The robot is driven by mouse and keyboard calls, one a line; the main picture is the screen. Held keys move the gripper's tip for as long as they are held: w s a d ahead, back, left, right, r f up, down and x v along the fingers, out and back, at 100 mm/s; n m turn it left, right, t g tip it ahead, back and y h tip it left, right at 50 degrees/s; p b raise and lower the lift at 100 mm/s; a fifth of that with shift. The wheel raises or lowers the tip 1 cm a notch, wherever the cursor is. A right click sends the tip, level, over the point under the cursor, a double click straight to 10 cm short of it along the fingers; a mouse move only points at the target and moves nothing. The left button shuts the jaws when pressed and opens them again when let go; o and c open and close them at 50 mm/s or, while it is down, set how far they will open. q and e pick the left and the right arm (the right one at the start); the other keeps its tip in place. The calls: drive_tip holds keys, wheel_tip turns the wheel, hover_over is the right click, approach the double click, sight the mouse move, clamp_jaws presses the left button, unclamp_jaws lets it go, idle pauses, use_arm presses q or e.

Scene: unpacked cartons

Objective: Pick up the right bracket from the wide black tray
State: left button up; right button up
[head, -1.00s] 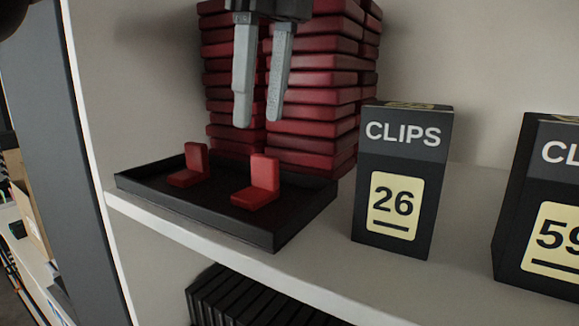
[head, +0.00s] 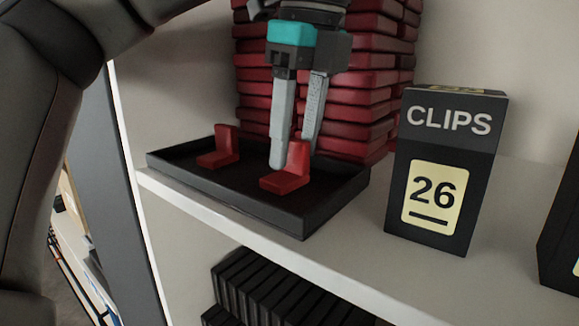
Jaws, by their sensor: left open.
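The wide black tray (head: 318,216) sits on the shelf with two red L-shaped brackets in it. The right bracket (head: 286,175) stands near the tray's front right, its upright part raised. The left bracket (head: 219,150) stands apart from it, further left. My left gripper (head: 293,162) reaches down over the tray, open, with its grey fingers pointing down. The fingertips overlap the top of the right bracket in the picture, and its upright part hides some of them. I cannot tell whether they touch it. My right gripper is not in view.
Stacked red boxes (head: 345,97) stand right behind the tray. A black CLIPS box (head: 445,165) numbered 26 stands to its right, with another dark box (head: 562,225) at the right edge. Several black items (head: 285,298) fill the shelf below.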

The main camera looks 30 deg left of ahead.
use_arm(q)
drive_tip(key=shift+f, duration=0.4)
clamp_jaws()
idle(0.4)
